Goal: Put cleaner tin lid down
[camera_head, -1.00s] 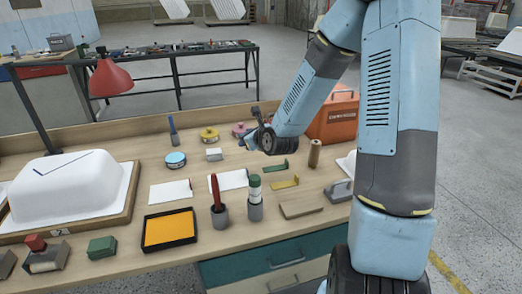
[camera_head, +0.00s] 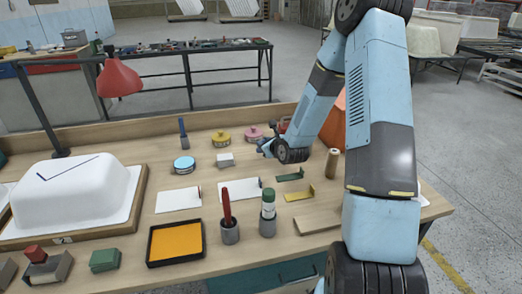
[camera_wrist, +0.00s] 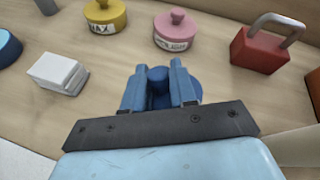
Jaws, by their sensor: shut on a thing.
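My gripper (camera_wrist: 160,85) is shut on the knob of a blue lid (camera_wrist: 194,89), and the lid's round edge shows beside the fingers in the wrist view. In the head view my gripper (camera_head: 264,147) is over the back right of the workbench (camera_head: 165,140). I cannot tell whether the lid touches the wood. A low blue tin (camera_head: 184,165) stands to the left of my gripper; its rim also shows at the left edge of the wrist view (camera_wrist: 7,48).
A yellow tin (camera_wrist: 105,15) and a pink tin (camera_wrist: 176,31) with knobbed lids stand beyond my gripper. A red block with a handle (camera_wrist: 262,50) is to the right, a white block (camera_wrist: 58,73) to the left. Bare wood surrounds the lid.

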